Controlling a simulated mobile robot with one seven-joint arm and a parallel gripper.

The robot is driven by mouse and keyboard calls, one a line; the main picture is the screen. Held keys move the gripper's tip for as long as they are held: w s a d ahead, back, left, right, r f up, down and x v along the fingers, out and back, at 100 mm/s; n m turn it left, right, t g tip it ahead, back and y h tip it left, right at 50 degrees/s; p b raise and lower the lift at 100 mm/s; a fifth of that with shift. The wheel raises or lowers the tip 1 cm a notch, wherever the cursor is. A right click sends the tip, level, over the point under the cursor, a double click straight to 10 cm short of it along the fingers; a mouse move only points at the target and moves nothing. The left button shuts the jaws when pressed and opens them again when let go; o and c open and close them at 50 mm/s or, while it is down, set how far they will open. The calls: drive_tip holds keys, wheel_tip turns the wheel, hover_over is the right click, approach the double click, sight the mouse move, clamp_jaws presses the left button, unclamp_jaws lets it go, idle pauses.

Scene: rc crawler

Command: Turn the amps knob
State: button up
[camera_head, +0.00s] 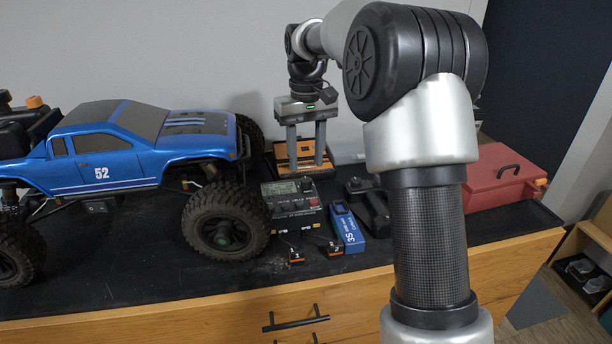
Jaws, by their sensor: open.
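A dark charger box (292,197) with a small grey screen and a red knob (314,202) on its top right sits on the black bench mat. The knob's label is too small to read. My gripper (306,166) points down behind the charger, with its two fingers apart and nothing visible between them. The fingertips are over or in front of an orange-edged tray (283,152); I cannot tell whether they touch it. The charger's top is in clear view and apart from the fingers.
A blue RC truck (107,160) with big tyres stands close left of the charger. A blue battery pack (346,228) lies right of it, with a black device (369,205) beyond. Small orange-black connectors (295,257) lie in front. A red toolbox (497,177) stands at right.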

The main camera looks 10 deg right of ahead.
sight(306, 179)
wheel_tip(306, 179, down, 5)
idle(0.3)
clamp_jaws()
